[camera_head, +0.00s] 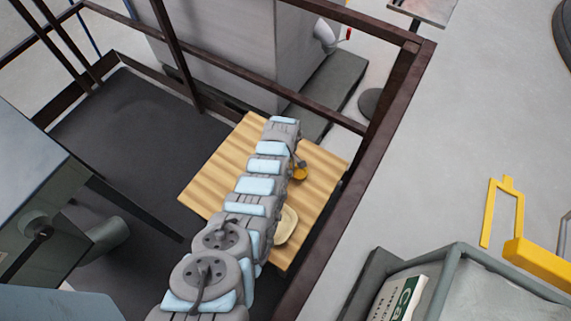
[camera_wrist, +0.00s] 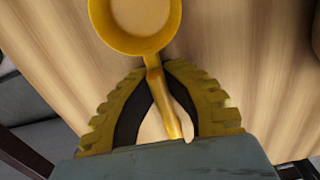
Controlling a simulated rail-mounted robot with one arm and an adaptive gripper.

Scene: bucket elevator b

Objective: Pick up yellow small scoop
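The yellow small scoop (camera_wrist: 148,46) fills the top middle of the wrist view. Its round bowl points away from me and its handle runs down between my fingers. My gripper (camera_wrist: 155,70) has yellow ribbed fingers with black inner pads, and their tips close in on both sides of the handle near the bowl. I cannot tell whether the scoop rests on the wood or hangs just above it.
The wooden table (camera_head: 222,167) lies under my arm. A pale beige dish (camera_head: 287,226) sits near its front right, partly behind my arm. Dark metal railing (camera_head: 335,217) runs along the right side. A grey cabinet (camera_head: 225,45) stands behind the table.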

